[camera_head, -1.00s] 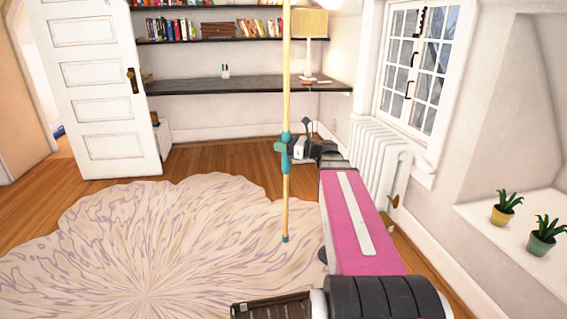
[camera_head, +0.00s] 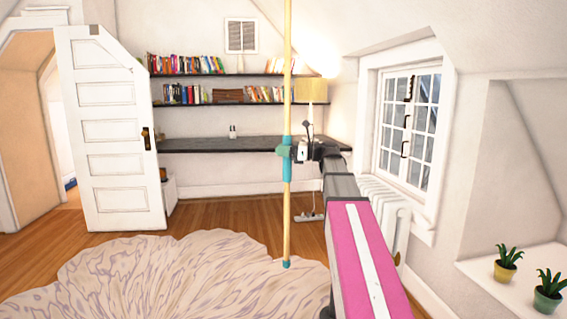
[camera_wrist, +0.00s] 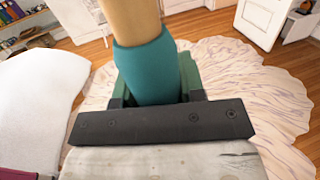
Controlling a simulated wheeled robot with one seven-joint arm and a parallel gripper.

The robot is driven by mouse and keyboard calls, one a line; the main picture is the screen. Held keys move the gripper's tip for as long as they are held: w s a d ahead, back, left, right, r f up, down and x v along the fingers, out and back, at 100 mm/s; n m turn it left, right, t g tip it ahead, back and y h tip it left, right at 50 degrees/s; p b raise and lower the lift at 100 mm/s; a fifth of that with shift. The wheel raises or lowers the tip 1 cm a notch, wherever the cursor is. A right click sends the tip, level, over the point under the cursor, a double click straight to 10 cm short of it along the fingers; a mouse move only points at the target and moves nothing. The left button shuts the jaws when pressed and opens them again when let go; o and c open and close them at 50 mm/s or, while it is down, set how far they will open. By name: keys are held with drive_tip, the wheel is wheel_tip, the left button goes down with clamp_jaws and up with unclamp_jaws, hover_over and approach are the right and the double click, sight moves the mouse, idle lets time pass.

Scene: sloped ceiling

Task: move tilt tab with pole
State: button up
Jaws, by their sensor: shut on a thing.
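The pole (camera_head: 287,215) is a long pale wooden rod with a teal grip sleeve and a teal lower tip. It stands upright in front of me, and its top runs out of the head view. My gripper (camera_head: 286,151) is shut on the teal sleeve. In the wrist view the sleeve (camera_wrist: 147,70) sits between the green fingers. A small louvered vent (camera_head: 241,36) is high on the back wall, left of the pole and apart from it. I cannot make out a tilt tab on it. The pole's lower tip shows against the rug's edge.
An open white door (camera_head: 110,140) stands at the left. Shelves with books (camera_head: 205,104) and a dark desk (camera_head: 215,145) line the back wall. A lamp (camera_head: 311,92), radiator (camera_head: 385,208) and window (camera_head: 410,125) are at the right. A round rug (camera_head: 180,280) covers the floor.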

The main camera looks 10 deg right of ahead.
wheel_tip(320, 180, up, 8)
drive_tip(key=shift+r, duration=0.15)
idle(0.6)
drive_tip(key=shift+r, duration=0.7)
idle(2.3)
drive_tip(key=shift+r, duration=3.35)
idle(0.4)
